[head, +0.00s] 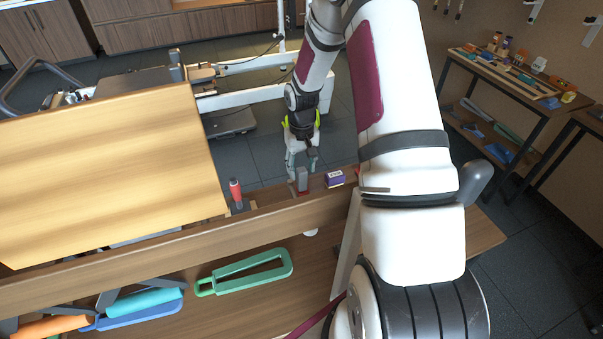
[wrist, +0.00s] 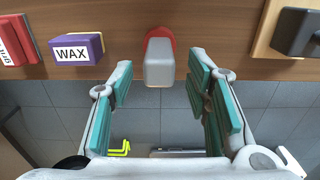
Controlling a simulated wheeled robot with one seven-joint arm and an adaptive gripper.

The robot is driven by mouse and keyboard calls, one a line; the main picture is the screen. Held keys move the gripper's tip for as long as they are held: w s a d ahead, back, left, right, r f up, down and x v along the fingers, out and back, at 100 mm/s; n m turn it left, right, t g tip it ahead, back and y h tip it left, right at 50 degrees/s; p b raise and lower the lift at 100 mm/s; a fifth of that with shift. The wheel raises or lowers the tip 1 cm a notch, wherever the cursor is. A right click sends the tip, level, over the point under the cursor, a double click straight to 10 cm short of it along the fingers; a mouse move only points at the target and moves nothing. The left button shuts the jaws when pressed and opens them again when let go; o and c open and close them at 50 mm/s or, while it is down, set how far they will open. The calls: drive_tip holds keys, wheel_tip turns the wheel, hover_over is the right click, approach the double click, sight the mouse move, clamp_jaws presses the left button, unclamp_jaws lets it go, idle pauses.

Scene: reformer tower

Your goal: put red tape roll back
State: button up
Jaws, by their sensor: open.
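A red rounded thing (wrist: 158,38) shows behind a grey block (wrist: 160,70) between my fingers in the wrist view. It may be the red tape roll, but the block hides most of it. In the head view the grey block (head: 302,179) stands on the wooden ledge, with a little red beside it. My gripper (head: 302,168) is at the ledge, around or just short of the block. In the wrist view my gripper (wrist: 165,95) has its teal-padded fingers spread, one on each side of the block with gaps, and holds nothing.
A purple WAX box (wrist: 77,50) and a red-and-white box (wrist: 14,42) stand left of the block in the wrist view. A dark block (wrist: 298,33) sits on light wood at right. A red-handled tool (head: 236,190) stands along the ledge (head: 200,239); a green loop (head: 245,273) lies below.

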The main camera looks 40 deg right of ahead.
wheel_tip(320, 180, up, 9)
drive_tip(key=s+a+r+n+t, duration=0.1)
drive_tip(key=s+a+r, duration=0.25)
drive_tip(key=r, duration=0.25)
drive_tip(key=s+a+r+h, duration=0.1)
drive_tip(key=s+a+r, duration=0.1)
drive_tip(key=a+r, duration=0.3)
drive_tip(key=s+a+r+n+t, duration=0.1)
drive_tip(key=s+a+r, duration=0.1)
drive_tip(key=r, duration=0.5)
drive_tip(key=s+a+r+t, duration=0.1)
drive_tip(key=s+a+r, duration=0.1)
drive_tip(key=s, duration=0.3)
drive_tip(key=s+a+r+t, duration=0.1)
drive_tip(key=s+a+r, duration=0.1)
drive_tip(key=s+a, duration=0.2)
drive_tip(key=s+a+r+n+t, duration=0.1)
drive_tip(key=s+a+r, duration=0.2)
drive_tip(key=s, duration=0.4)
drive_tip(key=shift+y+b, duration=0.35)
drive_tip(key=shift+y, duration=0.05)
drive_tip(key=shift+s+a+f, duration=0.1)
drive_tip(key=shift+s, duration=0.25)
